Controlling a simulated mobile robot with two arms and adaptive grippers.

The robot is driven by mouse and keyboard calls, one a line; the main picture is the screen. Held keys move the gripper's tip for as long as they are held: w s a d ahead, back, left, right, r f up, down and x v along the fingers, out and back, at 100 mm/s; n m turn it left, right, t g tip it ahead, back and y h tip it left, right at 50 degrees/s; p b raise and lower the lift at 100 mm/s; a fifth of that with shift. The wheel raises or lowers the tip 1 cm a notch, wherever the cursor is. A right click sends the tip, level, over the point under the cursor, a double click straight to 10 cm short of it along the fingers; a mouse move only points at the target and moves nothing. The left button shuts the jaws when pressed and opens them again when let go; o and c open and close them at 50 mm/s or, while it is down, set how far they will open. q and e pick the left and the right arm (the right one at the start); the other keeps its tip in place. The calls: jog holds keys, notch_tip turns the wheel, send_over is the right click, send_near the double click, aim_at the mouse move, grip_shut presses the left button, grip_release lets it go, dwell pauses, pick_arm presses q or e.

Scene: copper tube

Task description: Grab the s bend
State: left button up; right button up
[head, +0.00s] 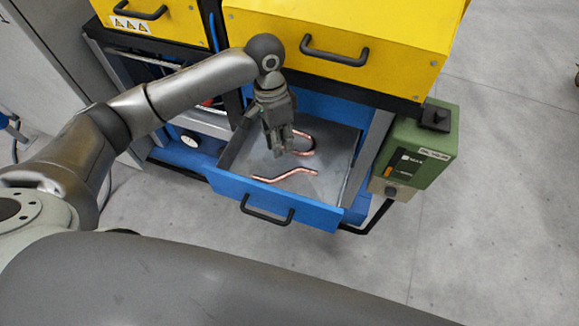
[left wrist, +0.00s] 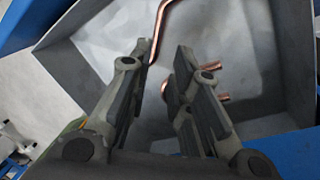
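The s bend (head: 285,175), a thin copper tube with a slight double bend, lies on the floor of the open drawer, towards its front. In the left wrist view the s bend (left wrist: 163,22) runs from the top edge down to just beyond the left fingertip. A U-shaped copper tube (head: 309,145) lies deeper in the drawer. In the wrist view its ends (left wrist: 217,97) show behind the right finger. My left gripper (head: 282,146) points down into the drawer, between the tubes as pictured. Its fingers (left wrist: 164,54) are apart and hold nothing. My right gripper is out of view.
The blue drawer (head: 262,201) has grey walls and a black front handle. Yellow drawers (head: 345,30) with black handles stand above it. A green box (head: 422,150) is at the right. Open grey floor lies to the right and in front.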

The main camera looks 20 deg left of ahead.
pick_arm(q)
send_over(285, 173)
jog(key=a, duration=0.1)
notch_tip(285, 173, down, 4)
jog(key=shift+w+f, duration=0.1)
jog(key=shift+f, duration=0.3)
jog(key=f, duration=0.5)
jog(key=shift+d, duration=0.35)
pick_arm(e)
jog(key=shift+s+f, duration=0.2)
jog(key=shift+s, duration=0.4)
pick_arm(q)
grip_shut()
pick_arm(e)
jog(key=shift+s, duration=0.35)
